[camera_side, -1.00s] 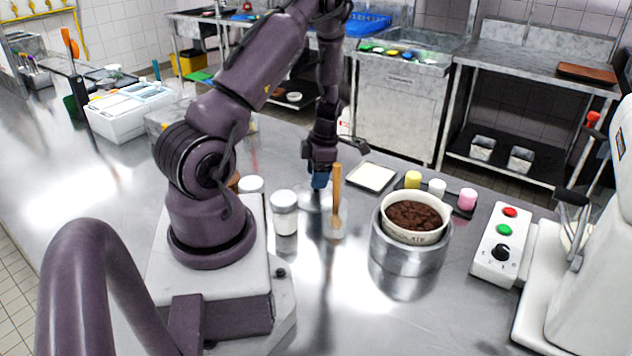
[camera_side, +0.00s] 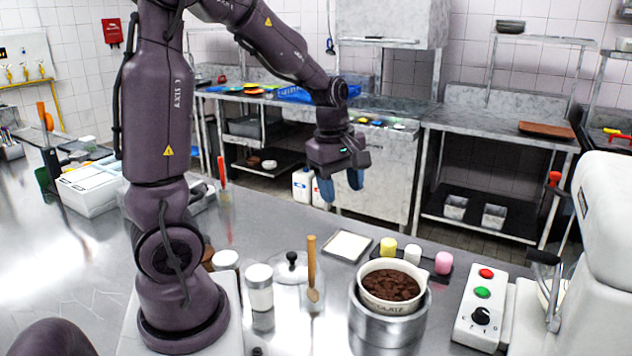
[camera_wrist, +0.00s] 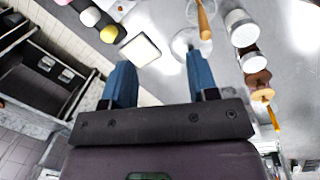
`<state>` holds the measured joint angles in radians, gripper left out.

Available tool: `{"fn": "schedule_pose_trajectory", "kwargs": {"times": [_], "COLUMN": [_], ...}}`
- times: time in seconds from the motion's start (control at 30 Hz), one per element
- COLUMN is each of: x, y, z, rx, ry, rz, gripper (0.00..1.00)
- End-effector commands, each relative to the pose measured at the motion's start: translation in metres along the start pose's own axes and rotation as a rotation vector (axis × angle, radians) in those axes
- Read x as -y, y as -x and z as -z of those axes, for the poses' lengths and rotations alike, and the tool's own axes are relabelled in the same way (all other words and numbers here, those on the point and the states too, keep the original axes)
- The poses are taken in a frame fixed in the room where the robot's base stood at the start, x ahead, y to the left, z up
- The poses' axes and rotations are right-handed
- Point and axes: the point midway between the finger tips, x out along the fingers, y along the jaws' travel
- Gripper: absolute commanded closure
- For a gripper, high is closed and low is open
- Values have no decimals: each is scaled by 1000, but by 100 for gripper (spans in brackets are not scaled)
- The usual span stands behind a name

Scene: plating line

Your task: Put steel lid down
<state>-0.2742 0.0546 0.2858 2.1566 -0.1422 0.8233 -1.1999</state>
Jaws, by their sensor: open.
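The steel lid (camera_side: 291,270), a round shiny lid with a black knob, lies knob up on the steel counter, between a white-topped jar and a wooden spoon. In the wrist view the lid (camera_wrist: 184,43) shows as a pale disc just beyond the fingers, partly hidden by the right one. My gripper (camera_side: 341,187) is open and empty, with two blue fingers apart, well above the counter and behind and to the right of the lid. The open fingers (camera_wrist: 158,72) also show in the wrist view with nothing between them.
A bowl of brown crumbs (camera_side: 391,286) sits in a steel pot (camera_side: 388,325) to the right of the lid. The wooden spoon (camera_side: 312,265) stands close by the lid, as does the jar (camera_side: 259,287). A white square tile (camera_side: 348,246) and several coloured cups lie behind. A control box (camera_side: 481,310) is at right.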

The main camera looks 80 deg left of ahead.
Motion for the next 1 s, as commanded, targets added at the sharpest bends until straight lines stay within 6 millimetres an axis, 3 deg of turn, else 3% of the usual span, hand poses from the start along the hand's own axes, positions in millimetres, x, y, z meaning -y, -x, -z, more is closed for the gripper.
{"fn": "schedule_pose_trajectory", "kwargs": {"times": [0.03,0.2,0.3,0.43,0.6,1.0], "x": [6,43,68,94,110,111], "y": [19,63,80,92,97,97], "z": [-24,-84,-108,-124,-131,-131], "rx": [11,-25,-87,-176,-249,-256], "ry": [-198,-891,-1253,-1599,-1812,-1835], "rz": [-47,-176,-239,-288,-310,-311], "gripper": [46,46,46,46,46,46]}}
